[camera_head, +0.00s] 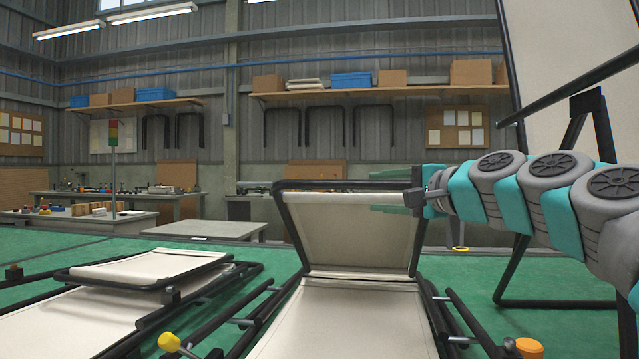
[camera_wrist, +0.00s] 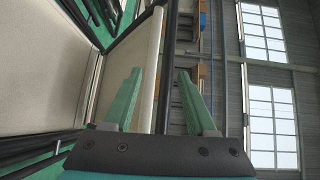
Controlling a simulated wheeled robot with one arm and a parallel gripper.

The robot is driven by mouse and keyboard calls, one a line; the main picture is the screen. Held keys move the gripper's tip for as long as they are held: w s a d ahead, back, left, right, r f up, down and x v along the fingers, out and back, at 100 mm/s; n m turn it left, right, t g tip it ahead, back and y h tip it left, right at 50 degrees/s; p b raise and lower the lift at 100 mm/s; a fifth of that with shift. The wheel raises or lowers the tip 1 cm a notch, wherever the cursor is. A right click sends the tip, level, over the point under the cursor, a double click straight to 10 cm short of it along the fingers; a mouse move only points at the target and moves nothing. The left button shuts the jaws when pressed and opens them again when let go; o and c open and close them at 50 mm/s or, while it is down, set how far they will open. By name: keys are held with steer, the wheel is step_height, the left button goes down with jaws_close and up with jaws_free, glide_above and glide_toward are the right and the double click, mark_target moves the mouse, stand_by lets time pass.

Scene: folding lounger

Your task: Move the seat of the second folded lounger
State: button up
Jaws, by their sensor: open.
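The middle lounger has a cream panel (camera_head: 350,235) in a black tube frame, raised and tilted above its lower cream bed (camera_head: 345,320). My gripper (camera_head: 372,203) is at the upper right corner of this raised panel, with its teal fingers pointing left along the top edge. In the wrist view my gripper (camera_wrist: 158,72) is open, and a cream panel edge (camera_wrist: 150,50) and a dark tube lie between the fingers as seen. I cannot tell whether the fingers touch the tube. The left lounger (camera_head: 150,265) lies folded low, with a small cream panel on top.
A tall lounger frame (camera_head: 575,120) with cream fabric stands upright at the right, close to my arm. Workbenches (camera_head: 120,205) and a low grey table (camera_head: 205,228) stand behind. An orange knob (camera_head: 529,348) and a yellow knob (camera_head: 169,342) are in front. Green floor shows between the loungers.

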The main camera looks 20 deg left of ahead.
mark_target(356, 186)
steer(key=shift+w+a+r, duration=0.55)
steer(key=shift+w+a, duration=0.1)
steer(key=shift+a, duration=0.1)
steer(key=shift+p+x, duration=0.6)
steer(key=shift+x, duration=2.95)
steer(key=shift+c, duration=0.3)
jaws_close()
